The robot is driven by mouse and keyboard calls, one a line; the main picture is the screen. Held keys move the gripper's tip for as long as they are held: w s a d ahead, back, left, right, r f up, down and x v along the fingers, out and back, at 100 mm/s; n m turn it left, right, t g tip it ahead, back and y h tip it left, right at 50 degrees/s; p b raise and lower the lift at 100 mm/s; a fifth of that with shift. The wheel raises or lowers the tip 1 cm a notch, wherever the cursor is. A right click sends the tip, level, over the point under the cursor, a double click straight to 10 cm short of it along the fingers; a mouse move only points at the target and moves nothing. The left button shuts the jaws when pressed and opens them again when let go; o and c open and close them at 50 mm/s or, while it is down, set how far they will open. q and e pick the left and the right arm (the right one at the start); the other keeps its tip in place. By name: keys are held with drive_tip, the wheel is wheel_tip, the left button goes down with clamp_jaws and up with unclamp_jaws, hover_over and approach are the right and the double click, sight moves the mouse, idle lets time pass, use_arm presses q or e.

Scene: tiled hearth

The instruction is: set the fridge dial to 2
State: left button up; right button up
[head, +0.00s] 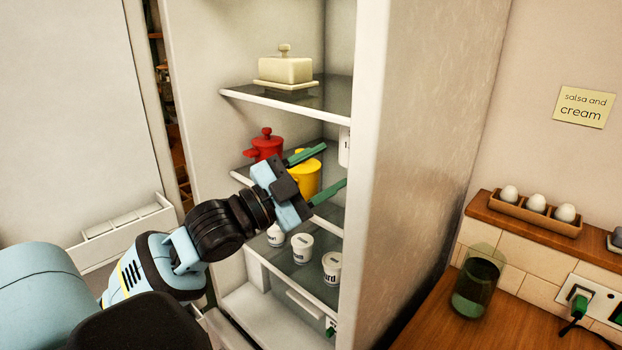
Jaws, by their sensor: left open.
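The fridge (425,150) stands open, with its interior facing left. A small white part (344,146) with a dark mark sits at the inner right wall, mostly cut off by the fridge's front edge. It may be the dial; I cannot read its setting. My left gripper (335,164) reaches into the fridge opening at middle-shelf height. Its two green fingers are apart with nothing between them, and point right towards the inner wall, near the white part. Contact cannot be told. My right gripper is out of view.
A butter dish (286,70) stands on the top shelf. A red pot (265,146) and yellow pot (307,175) are behind my gripper. White labelled cups (302,247) stand lower. A green glass (477,284) and an egg tray (522,213) are right of the fridge.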

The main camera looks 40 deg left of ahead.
use_arm(q)
drive_tip(key=shift+v, duration=1.55)
wheel_tip(320, 180, down, 29)
drive_tip(key=s+n+g+y, duration=0.2)
drive_tip(key=n+g+y, duration=0.25)
drive_tip(key=n, duration=0.35)
drive_tip(key=s+d+f+n+g, duration=0.1)
drive_tip(key=s+d+f+g, duration=0.1)
drive_tip(key=s+d+f, duration=0.2)
drive_tip(key=s+d+f+n+g, duration=0.1)
drive_tip(key=s+d+f, duration=0.3)
drive_tip(key=s+f, duration=0.5)
drive_tip(key=s+d+f+n+g+y, duration=0.1)
drive_tip(key=s+d+f+g, duration=0.2)
drive_tip(key=s+f, duration=0.3)
wheel_tip(320, 180, down, 5)
drive_tip(key=shift+s+d+r+n, duration=0.15)
drive_tip(key=shift+d+n, duration=0.15)
drive_tip(key=shift+d, duration=0.4)
drive_tip(key=shift+a, duration=0.1)
